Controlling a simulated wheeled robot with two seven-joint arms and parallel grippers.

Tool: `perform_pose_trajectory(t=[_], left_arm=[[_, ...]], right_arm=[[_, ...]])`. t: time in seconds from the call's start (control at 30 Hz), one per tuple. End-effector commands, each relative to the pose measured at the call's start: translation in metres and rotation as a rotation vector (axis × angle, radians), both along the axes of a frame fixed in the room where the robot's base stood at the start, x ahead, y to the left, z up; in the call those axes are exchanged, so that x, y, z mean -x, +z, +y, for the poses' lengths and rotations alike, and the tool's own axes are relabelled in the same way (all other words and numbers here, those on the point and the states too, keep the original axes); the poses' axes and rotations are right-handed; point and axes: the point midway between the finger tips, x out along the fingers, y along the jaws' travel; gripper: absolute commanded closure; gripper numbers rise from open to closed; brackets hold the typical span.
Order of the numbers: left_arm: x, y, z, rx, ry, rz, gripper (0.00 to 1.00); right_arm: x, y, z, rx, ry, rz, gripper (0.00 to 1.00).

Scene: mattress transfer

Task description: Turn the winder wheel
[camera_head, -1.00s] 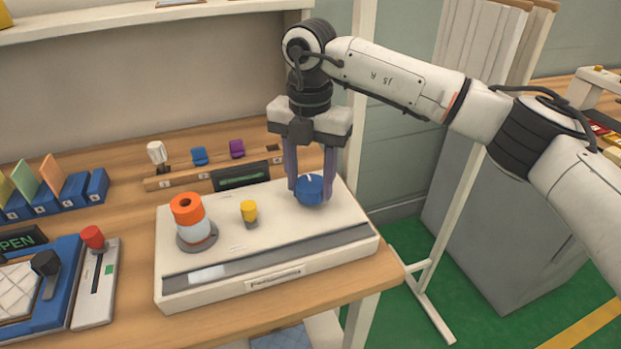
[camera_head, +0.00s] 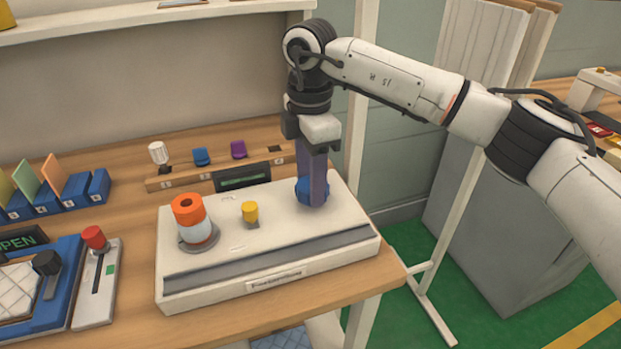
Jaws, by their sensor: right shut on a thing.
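The winder wheel appears to be the blue knob (camera_head: 303,194) on the right side of the white control box (camera_head: 272,282). My right gripper (camera_head: 313,193) points straight down from above and is shut on this knob. One purple finger stands in front and hides much of the knob and the other finger. The same box carries an orange and white round part (camera_head: 193,219) at its left and a small yellow knob (camera_head: 250,213) in its middle. My left gripper is not in view.
A rail with a white lever, a blue switch (camera_head: 201,157) and a purple switch (camera_head: 238,149) stands behind the box. A red-topped lever unit (camera_head: 95,272) and a blue-framed panel lie at the left. The table's right edge is close to the box.

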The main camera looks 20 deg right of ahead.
Motion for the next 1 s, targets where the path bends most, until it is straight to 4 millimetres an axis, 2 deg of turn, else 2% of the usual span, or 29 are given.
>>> perform_pose_trajectory(t=[0.3, 0.7, 0.73, 0.8, 1.0], left_arm=[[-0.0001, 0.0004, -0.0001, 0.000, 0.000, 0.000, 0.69], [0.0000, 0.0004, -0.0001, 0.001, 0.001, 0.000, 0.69], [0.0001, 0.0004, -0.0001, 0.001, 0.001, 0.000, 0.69], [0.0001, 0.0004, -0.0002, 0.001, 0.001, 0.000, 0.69], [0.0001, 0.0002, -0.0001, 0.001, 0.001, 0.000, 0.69]], right_arm=[[-0.0017, 0.0022, -0.0005, 0.001, -0.069, -0.006, 0.78], [-0.0018, 0.0023, -0.0005, 0.000, -0.072, -0.006, 0.78], [-0.0018, 0.0023, -0.0005, 0.000, -0.071, -0.006, 0.51], [-0.0016, 0.0020, -0.0004, 0.000, -0.071, -0.006, 0.39], [-0.0009, 0.0010, -0.0002, 0.000, -0.070, -0.003, 0.37]])
